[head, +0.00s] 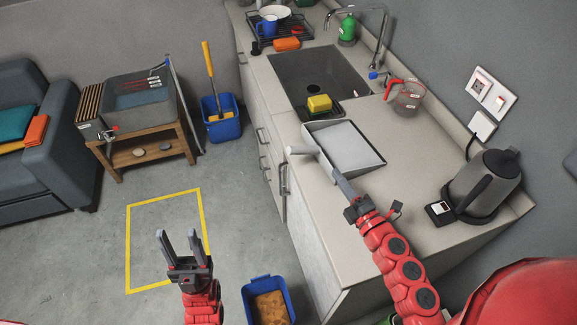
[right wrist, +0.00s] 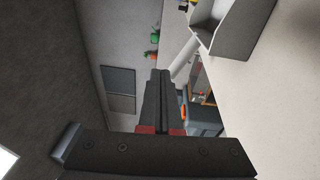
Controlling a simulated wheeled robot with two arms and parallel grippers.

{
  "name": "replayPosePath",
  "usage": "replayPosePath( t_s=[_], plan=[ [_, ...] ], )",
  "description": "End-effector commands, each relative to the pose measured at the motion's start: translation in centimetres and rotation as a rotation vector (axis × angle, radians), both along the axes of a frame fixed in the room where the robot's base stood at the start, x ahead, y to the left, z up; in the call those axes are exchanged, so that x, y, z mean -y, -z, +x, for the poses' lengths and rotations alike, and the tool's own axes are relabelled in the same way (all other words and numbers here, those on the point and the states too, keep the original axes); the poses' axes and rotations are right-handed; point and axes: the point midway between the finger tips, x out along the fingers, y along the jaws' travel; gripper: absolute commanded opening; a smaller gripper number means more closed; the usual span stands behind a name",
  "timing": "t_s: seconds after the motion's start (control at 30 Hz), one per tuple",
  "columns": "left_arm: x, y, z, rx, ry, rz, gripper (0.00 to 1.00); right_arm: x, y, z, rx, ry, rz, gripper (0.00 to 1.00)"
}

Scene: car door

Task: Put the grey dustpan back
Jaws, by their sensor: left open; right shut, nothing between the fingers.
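The grey dustpan (head: 348,146) lies on the counter beside the sink, its handle (head: 301,150) pointing left toward the counter's front edge. In the right wrist view the dustpan (right wrist: 238,30) is at the upper right, its pale handle (right wrist: 184,60) just past my fingertips. My right gripper (head: 324,160) is shut and empty, its fingers reaching close to the handle; I cannot tell whether they touch it. It also shows in the right wrist view (right wrist: 157,76). My left gripper (head: 179,240) is open and empty, above the floor by the yellow outline.
A sink (head: 318,83) with a yellow sponge (head: 319,103) lies behind the dustpan. A measuring jug (head: 405,95) and a kettle (head: 484,183) stand on the counter's right. A blue bin (head: 251,293) is on the floor below; a blue bucket (head: 222,122) stands farther back.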

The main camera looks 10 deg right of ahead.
Motion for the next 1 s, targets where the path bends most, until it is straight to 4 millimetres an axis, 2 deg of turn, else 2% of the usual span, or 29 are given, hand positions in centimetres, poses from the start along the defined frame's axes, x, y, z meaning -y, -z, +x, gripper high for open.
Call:
replayPosePath(
  t_s=[0.03, 0.1, 0.2, 0.27, 0.47, 0.8, 1.0],
  plan=[
    [0.0, 0.3, 0.0, 0.0, 0.0, 0.0, 0.5, -2.0, 1.3, -1.5, -0.03, -0.068, -0.001, 0.0],
    [0.0, 0.4, 0.0, 0.0, 0.0, 0.0, 0.5, -3.8, 2.2, -2.9, -0.06, -0.13, 0.002, 0.0],
    [0.0, 0.3, 0.0, 0.0, 0.0, 0.0, 0.5, -5.1, 2.6, -3.7, -0.077, -0.174, 0.004, 0.0],
    [0.0, 0.1, 0.0, 0.0, 0.0, 0.0, 0.5, -5.4, 2.5, -3.5, -0.079, -0.179, 0.006, 0.0],
    [0.0, -1.0, 0.0, 0.0, 0.0, 0.0, 0.5, -6.6, 2.1, -1.2, -0.075, -0.176, 0.007, 0.0],
    [0.0, -3.8, 0.0, 0.0, 0.0, 0.0, 0.5, -10.1, 2.0, 5.3, -0.075, -0.17, 0.011, 0.0],
    [0.0, -4.5, 0.0, 0.0, 0.0, 0.0, 0.5, -9.0, 2.3, 7.9, -0.076, -0.163, 0.009, 0.0]
  ],
)
